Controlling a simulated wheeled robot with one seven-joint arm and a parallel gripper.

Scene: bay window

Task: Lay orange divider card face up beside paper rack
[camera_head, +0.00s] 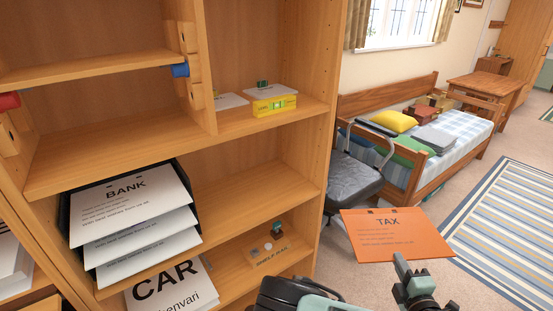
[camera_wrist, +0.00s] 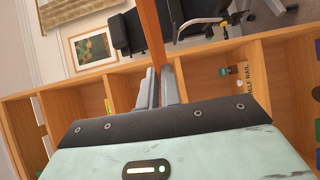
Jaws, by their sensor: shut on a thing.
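The orange divider card (camera_head: 392,243) reads "TAX" and has two dark holes near its top edge. My gripper (camera_head: 399,260) is shut on its near edge and holds it in the air, right of the bookcase, with the lettered side facing the head camera. In the wrist view the card (camera_wrist: 151,30) shows as a narrow orange strip rising from the shut fingers (camera_wrist: 158,88). The black paper rack (camera_head: 64,222) stands on a shelf at left, with several white sheets in its tiers, the top one marked "BANK". My gripper is well right of the rack.
The wooden bookcase (camera_head: 325,130) has upright panels and shelf edges. A "CAR" sheet (camera_head: 170,289) lies below the rack, and a "SHELF RAIL" box (camera_head: 268,254) is right of it. The shelf right of the rack (camera_head: 235,205) has bare room. A grey chair (camera_head: 352,180) stands behind the card.

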